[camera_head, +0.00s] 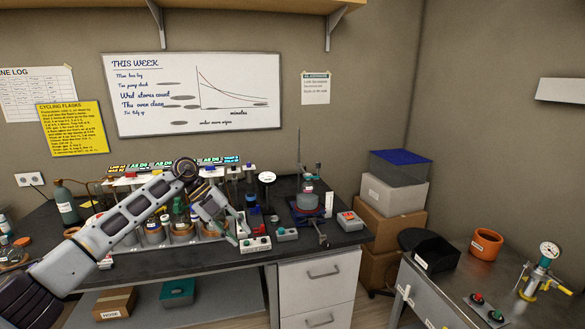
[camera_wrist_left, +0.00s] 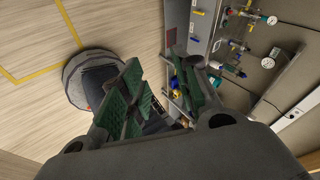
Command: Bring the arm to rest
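My left arm reaches in from the left in the head view, over the dark bench (camera_head: 345,240). Its gripper (camera_head: 238,226) points down and to the right, above the bench's front part. In the left wrist view the green-padded fingers of this gripper (camera_wrist_left: 163,92) stand apart with nothing held between them. The arm hides part of the row of bottles and equipment behind it. My right gripper does not show in either view.
Near the gripper are a white box with buttons (camera_head: 255,245), a small grey-green box (camera_head: 286,234) and a stand with a flask (camera_head: 307,198). Several bottles stand behind the arm. A side bench (camera_head: 420,290) is at right. Floor (camera_wrist_left: 40,110) shows in the wrist view.

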